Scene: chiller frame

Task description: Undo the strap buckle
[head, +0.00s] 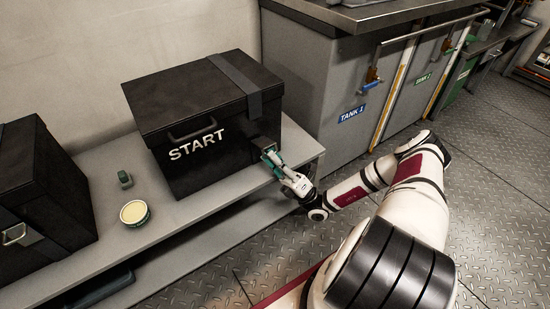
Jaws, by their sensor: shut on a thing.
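A black box (204,140) marked START stands on a grey bench, its lid down. A dark grey strap (240,75) runs over the right part of the lid and down the front. My gripper (270,155) is at the lower right of the box front, where the strap comes down. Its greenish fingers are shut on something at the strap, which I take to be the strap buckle. The fingers hide most of the buckle, so I cannot tell whether it is fastened.
The grey bench (95,255) also holds a green-rimmed round tin (134,213), a small green object (125,179) and another black box (40,190) at the left. A grey cabinet labelled TANK 1 (351,113) stands close behind at the right. The metal floor (490,200) at the right is clear.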

